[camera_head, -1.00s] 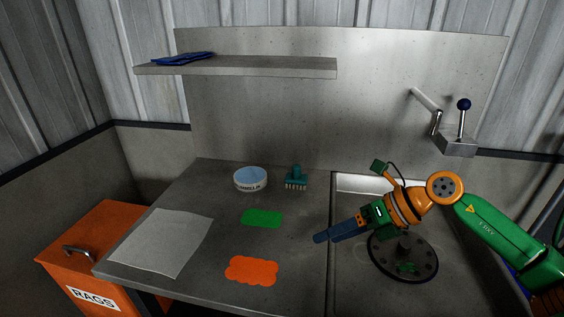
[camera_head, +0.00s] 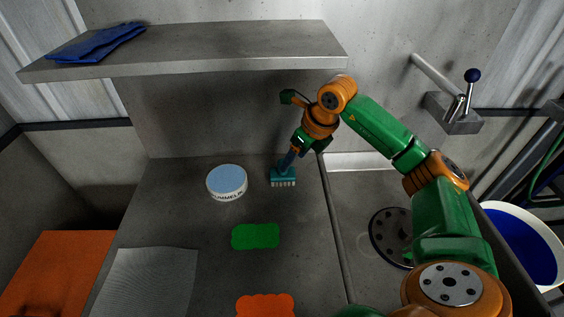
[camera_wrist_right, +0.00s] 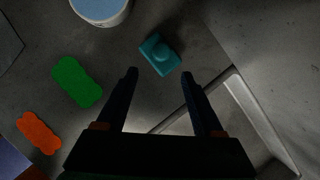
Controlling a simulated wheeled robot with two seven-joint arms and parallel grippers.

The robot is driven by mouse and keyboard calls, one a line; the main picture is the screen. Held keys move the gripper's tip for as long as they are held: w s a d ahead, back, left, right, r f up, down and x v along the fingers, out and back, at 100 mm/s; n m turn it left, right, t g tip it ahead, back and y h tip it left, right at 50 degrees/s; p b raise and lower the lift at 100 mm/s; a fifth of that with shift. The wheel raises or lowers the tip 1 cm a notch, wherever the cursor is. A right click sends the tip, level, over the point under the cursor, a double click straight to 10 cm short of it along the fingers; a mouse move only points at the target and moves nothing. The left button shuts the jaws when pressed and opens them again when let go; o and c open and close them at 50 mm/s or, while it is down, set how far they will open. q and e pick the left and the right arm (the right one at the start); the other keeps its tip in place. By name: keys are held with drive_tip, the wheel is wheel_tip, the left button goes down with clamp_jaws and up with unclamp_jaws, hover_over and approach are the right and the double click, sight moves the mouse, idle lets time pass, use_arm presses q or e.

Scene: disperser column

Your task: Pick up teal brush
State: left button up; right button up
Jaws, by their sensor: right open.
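The teal brush (camera_head: 283,177) stands bristles down on the grey counter, right of the round tub. In the right wrist view the brush (camera_wrist_right: 160,55) lies just beyond the fingertips, between their lines, with its knob facing the camera. My right gripper (camera_head: 288,160) reaches down over the brush from above right and hides its knob in the head view. In the right wrist view my right gripper (camera_wrist_right: 160,75) is open with nothing between its two dark fingers. My left gripper is not in view.
A white tub with a pale blue lid (camera_head: 227,181) stands left of the brush. A green sponge (camera_head: 255,236) and an orange sponge (camera_head: 265,305) lie nearer. A shelf (camera_head: 200,55) with a blue cloth (camera_head: 97,44) overhangs behind. The sink edge (camera_head: 337,235) is to the right.

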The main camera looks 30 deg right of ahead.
sight(276, 176)
drive_tip(key=shift+w+a+r+p, duration=0.1)
drive_tip(key=shift+w+a+p, duration=0.1)
drive_tip(key=shift+w, duration=0.4)
drive_tip(key=shift+w+a+p, duration=0.15)
drive_tip(key=shift+w, duration=0.45)
drive_tip(key=x, duration=0.5)
drive_tip(key=shift+d+f, duration=0.1)
drive_tip(key=shift+f, duration=0.15)
clamp_jaws()
